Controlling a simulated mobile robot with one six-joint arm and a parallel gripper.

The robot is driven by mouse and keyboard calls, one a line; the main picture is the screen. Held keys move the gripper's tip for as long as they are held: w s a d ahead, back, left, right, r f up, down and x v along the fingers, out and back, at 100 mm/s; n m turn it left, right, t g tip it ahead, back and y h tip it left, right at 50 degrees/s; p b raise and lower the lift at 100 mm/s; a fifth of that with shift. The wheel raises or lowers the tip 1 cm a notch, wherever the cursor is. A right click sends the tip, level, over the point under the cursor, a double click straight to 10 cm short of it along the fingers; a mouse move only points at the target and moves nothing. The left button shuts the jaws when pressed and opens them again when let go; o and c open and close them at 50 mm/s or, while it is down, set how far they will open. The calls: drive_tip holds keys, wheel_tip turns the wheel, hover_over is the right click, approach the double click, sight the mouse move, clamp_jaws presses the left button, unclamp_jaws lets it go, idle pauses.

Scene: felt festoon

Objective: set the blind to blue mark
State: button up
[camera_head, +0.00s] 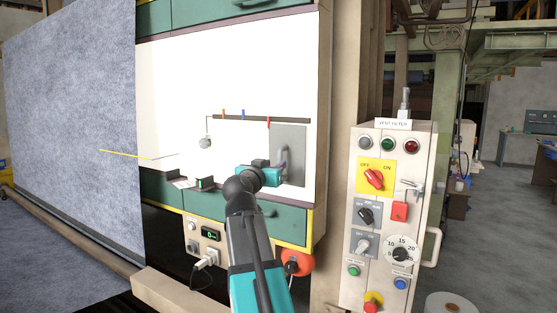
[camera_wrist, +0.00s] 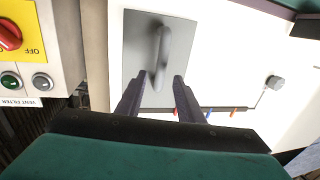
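The blind appears to be a grey panel (camera_head: 296,139) at the right of the white opening, with an upright grey handle (camera_head: 284,158). The panel (camera_wrist: 137,45) and handle (camera_wrist: 162,50) also show in the wrist view. A thin dark rail above the opening carries an orange mark (camera_head: 222,113), a blue mark (camera_head: 243,113) and a red mark (camera_head: 268,122). The panel's left edge is near the red mark, right of the blue one. My gripper (camera_wrist: 165,80) is open, its fingers on either side of the handle's near end. Whether they touch it, I cannot tell.
A grey knob (camera_head: 205,142) hangs from a thin wire at the left of the rail. A control box (camera_head: 381,209) with switches and buttons stands to the right. Green drawers (camera_head: 284,221) are below the opening. Grey felt (camera_head: 70,120) hangs at left.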

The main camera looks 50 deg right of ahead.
sight(279, 162)
drive_tip(key=shift+p+x, duration=0.95)
drive_tip(key=shift+x, duration=2.5)
clamp_jaws()
